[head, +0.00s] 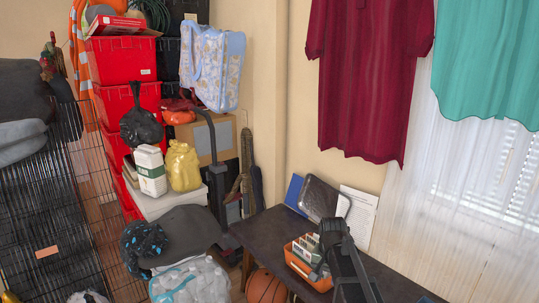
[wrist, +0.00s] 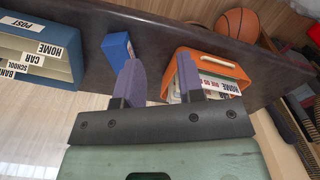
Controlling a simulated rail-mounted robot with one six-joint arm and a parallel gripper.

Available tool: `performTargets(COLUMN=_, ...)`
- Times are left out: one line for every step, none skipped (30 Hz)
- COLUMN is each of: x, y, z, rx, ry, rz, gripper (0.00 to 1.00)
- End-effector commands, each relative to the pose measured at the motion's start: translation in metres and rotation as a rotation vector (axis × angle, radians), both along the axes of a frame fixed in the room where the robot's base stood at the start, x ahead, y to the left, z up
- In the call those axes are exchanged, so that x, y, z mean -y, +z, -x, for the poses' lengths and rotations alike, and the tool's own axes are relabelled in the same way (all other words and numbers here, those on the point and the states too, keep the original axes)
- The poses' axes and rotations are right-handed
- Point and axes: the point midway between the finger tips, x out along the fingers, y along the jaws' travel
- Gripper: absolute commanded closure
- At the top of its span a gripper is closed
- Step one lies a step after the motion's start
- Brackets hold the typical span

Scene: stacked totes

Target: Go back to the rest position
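My gripper (wrist: 160,72) shows in the wrist view with its two purple fingers apart. Nothing is visible between the fingers; the dark table edge and floor show through the gap. Part of my dark arm stands at the lower right of the head view, and the fingers cannot be made out there. An orange box (wrist: 238,66) holding labelled cards lies just to the right of the fingers in the wrist view. It also shows in the head view (head: 291,262), partly hidden by my arm.
A dark table (head: 262,232) carries a black tray (head: 320,199). A blue labelled sorter (wrist: 30,62) and a small blue box (wrist: 117,47) are near the fingers. A basketball (head: 266,288) is below. Red totes (head: 122,62) and a wire cage (head: 50,200) stand left.

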Motion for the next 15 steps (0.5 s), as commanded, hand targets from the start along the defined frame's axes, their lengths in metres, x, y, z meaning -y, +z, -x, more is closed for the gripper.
performTargets(x=-0.002, y=0.0, z=0.048, rx=0.0, ry=0.131, rz=0.0, gripper=0.65)
performTargets(x=-0.003, y=0.0, z=0.067, rx=0.0, ry=0.211, rz=0.0, gripper=0.65)
performTargets(x=-0.004, y=0.0, z=0.091, rx=0.0, ry=0.302, rz=0.0, gripper=0.65)
performTargets(x=-0.004, y=0.0, z=0.108, rx=0.0, ry=0.356, rz=0.0, gripper=0.65)
performTargets(x=-0.005, y=0.0, z=0.125, rx=0.0, ry=0.398, rz=0.0, gripper=0.65)
performTargets(x=-0.006, y=0.0, z=0.146, rx=0.0, ry=0.433, rz=0.0, gripper=0.65)
performTargets(x=-0.006, y=0.0, z=0.161, rx=0.0, ry=0.44, rz=0.0, gripper=0.65)
performTargets(x=-0.007, y=0.0, z=0.177, rx=0.0, ry=0.438, rz=0.0, gripper=0.65)
performTargets(x=-0.008, y=0.0, z=0.196, rx=0.0, ry=0.44, rz=0.0, gripper=0.65)
performTargets(x=-0.009, y=0.016, z=0.193, rx=0.0, ry=0.442, rz=0.0, gripper=0.65)
performTargets(x=-0.009, y=0.035, z=0.186, rx=0.0, ry=0.441, rz=0.0, gripper=0.65)
performTargets(x=-0.009, y=0.049, z=0.184, rx=0.0, ry=0.44, rz=0.0, gripper=0.65)
performTargets(x=-0.009, y=0.059, z=0.184, rx=0.0, ry=0.44, rz=0.0, gripper=0.65)
performTargets(x=-0.009, y=0.069, z=0.183, rx=0.0, ry=0.439, rz=0.0, gripper=0.65)
performTargets(x=-0.009, y=0.083, z=0.183, rx=0.0, ry=0.439, rz=0.0, gripper=0.65)
